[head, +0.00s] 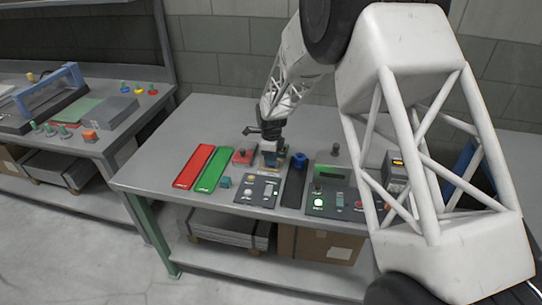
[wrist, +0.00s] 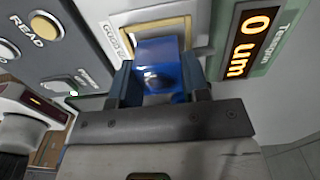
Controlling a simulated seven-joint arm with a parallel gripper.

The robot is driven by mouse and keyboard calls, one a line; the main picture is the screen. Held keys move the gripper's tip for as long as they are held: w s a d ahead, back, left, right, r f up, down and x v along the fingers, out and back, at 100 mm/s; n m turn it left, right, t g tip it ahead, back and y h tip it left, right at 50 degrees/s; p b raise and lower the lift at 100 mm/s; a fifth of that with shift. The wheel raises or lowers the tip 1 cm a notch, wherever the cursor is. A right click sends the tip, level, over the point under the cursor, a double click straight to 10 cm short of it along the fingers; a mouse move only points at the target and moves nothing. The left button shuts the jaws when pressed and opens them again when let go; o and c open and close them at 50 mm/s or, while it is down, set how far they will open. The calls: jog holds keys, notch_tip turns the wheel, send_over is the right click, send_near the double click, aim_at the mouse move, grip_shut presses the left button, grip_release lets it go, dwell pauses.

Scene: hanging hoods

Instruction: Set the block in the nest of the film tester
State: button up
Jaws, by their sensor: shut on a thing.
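The blue block (wrist: 158,62) is between the two fingers of my gripper (wrist: 160,84) in the wrist view, and my gripper is shut on it. Just beyond the block is the cream-framed nest (wrist: 118,36) on a grey panel. The block covers part of the frame, so I cannot tell whether it is inside or above it. The film tester's panel (wrist: 70,50) carries a READ button (wrist: 44,26). In the head view my gripper (head: 269,157) points down at the back of a dark button panel (head: 258,192); the block is too small to make out there.
A lit display (wrist: 252,42) reading 0 um stands close right of the nest. Red (head: 194,166) and green (head: 216,169) strips lie left on the bench. A blue round piece (head: 300,160) and another control panel (head: 336,202) stand right. The bench's front left is clear.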

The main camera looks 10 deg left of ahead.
jog(key=shift+f, duration=0.3)
jog(key=o, duration=1.8)
jog(key=shift+r, duration=0.1)
jog(key=shift+r, duration=3.35)
